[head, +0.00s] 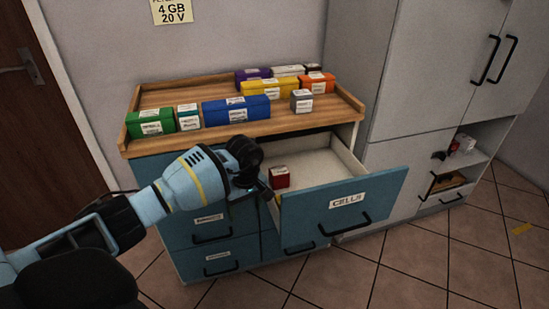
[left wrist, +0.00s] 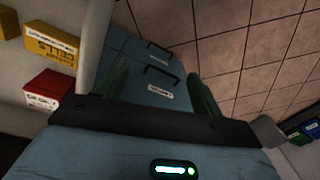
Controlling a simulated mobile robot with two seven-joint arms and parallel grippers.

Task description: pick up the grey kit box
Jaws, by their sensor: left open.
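A small grey box (head: 301,100) with a white label stands on the wooden counter top, near its front edge and right of the long blue box. I take it for the grey kit box. My left gripper (head: 264,188) is open and empty, low in front of the cabinet by the left side of the open drawer. It is below and left of the grey box, well apart from it. In the left wrist view, both fingers (left wrist: 160,88) show with nothing between them, and the grey box does not show. My right gripper is not in view.
The open drawer (head: 345,212), labelled CELLS, juts out below the counter and holds a red box (head: 279,177). Blue (head: 236,110), green (head: 151,122), yellow (head: 270,89) and orange (head: 317,83) boxes stand around the grey one. A tall grey cabinet (head: 440,80) is at right.

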